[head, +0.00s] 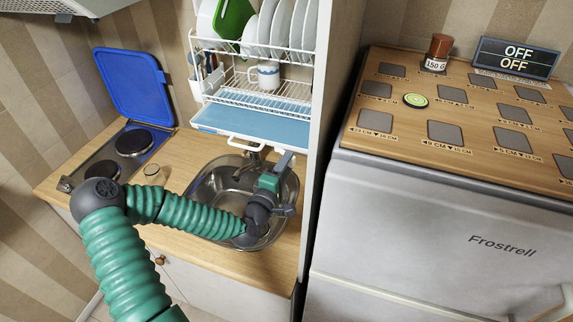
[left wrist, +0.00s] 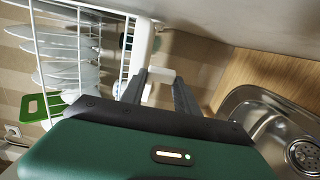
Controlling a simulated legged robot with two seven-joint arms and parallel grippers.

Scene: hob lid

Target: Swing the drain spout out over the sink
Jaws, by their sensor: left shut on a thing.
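My left gripper (head: 284,163) reaches over the right side of the sink (head: 208,190), up under the dish rack. In the left wrist view its two dark fingers (left wrist: 160,90) are shut on a small white piece, which looks like the drain spout (left wrist: 161,75). The spout sits just below the white rack frame. In the head view the gripper and wrist hide much of that spot, and I cannot tell the spout's exact angle. The sink with its round strainer (left wrist: 304,154) shows at the right of the left wrist view. My right gripper is not in view.
The dish rack (head: 255,98) holds white plates and a green board above a blue drip tray (head: 250,127). A hob (head: 100,160) with its blue lid (head: 131,84) raised is at left. A tall side panel (head: 325,110) stands close to the gripper's right.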

